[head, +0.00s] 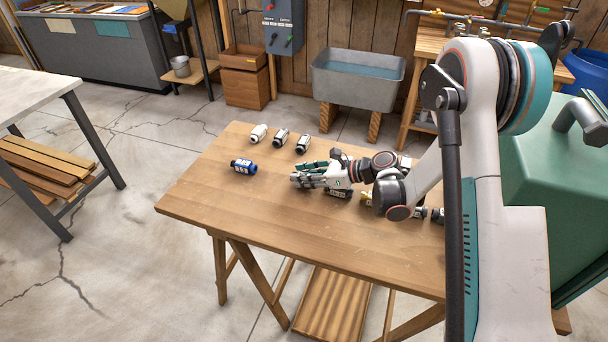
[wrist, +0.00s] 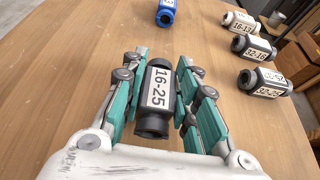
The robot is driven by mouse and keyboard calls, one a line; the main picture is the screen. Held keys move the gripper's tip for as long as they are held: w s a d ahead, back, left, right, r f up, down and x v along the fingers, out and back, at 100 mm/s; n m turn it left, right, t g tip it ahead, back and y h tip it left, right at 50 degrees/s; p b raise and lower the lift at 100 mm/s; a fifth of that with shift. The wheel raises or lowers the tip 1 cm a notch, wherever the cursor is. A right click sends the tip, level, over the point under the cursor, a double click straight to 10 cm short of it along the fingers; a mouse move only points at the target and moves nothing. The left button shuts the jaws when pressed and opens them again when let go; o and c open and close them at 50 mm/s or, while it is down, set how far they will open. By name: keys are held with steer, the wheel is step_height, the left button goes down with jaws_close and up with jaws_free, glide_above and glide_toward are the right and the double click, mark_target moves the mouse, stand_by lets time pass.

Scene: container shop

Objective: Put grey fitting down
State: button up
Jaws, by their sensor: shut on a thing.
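My gripper (wrist: 158,85) is shut on the grey fitting (wrist: 157,93), a dark grey cylinder with a white label reading 16-25. It lies lengthwise between the teal fingers in the wrist view, its open end toward the palm. In the head view my gripper (head: 312,178) is low over the middle of the wooden table (head: 230,205), and its fingers largely hide the held fitting. I cannot tell whether the fitting touches the tabletop.
A blue fitting (head: 243,166) stands apart at the left. A white fitting (head: 258,133) and two dark fittings (head: 281,138) (head: 302,144) form a row near the far edge. More fittings, one yellowish (head: 367,199), lie under my arm. The table's front left is bare.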

steer(key=shift+f, duration=0.4)
steer(key=o, duration=1.1)
steer(key=shift+s+f, duration=0.1)
